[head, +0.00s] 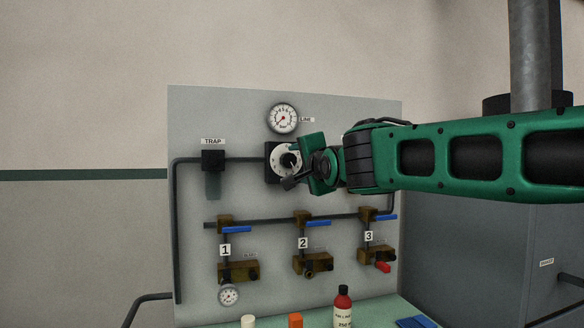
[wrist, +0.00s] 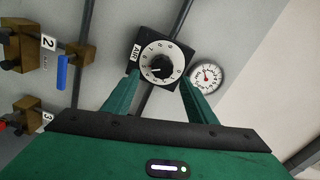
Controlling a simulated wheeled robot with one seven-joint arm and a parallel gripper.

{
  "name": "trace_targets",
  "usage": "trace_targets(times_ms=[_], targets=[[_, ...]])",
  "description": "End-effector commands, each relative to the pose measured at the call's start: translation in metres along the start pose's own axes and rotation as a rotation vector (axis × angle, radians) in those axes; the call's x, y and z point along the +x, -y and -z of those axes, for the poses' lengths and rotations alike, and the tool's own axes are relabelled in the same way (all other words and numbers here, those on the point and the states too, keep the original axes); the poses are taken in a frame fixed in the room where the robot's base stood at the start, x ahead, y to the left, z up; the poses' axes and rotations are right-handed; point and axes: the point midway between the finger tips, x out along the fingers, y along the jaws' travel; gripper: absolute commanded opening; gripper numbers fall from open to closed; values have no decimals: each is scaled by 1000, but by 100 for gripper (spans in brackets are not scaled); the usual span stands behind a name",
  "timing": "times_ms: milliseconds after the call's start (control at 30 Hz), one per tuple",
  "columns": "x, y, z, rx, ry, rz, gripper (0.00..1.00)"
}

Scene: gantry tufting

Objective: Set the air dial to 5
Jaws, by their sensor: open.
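The air dial (wrist: 161,68) is a round white numbered face with a black centre knob on a dark square housing, labelled AIR. In the head view the dial (head: 281,158) sits on the grey panel, partly covered by my gripper. My gripper (head: 290,172) is in front of it. In the wrist view my gripper (wrist: 158,92) is open, its two green fingers on either side of the dial's lower part. I cannot tell whether they touch it. The small dial digits are too blurred to read the setting surely.
A line gauge (head: 283,118) is above the dial, close to one finger in the wrist view. The trap (head: 213,160) is at left on the pipe. Blue-handled valves (head: 236,229) run below.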

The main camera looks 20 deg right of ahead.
Motion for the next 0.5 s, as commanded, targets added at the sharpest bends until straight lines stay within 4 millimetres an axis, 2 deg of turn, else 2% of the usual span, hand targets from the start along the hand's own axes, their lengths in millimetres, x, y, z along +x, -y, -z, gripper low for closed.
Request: trace_targets(times_ms=[33,200,500], targets=[[-9,1,0,0,0,2,52],[-29,0,0,0,1,0,52],[-38,-1,0,0,1,-1,52]])
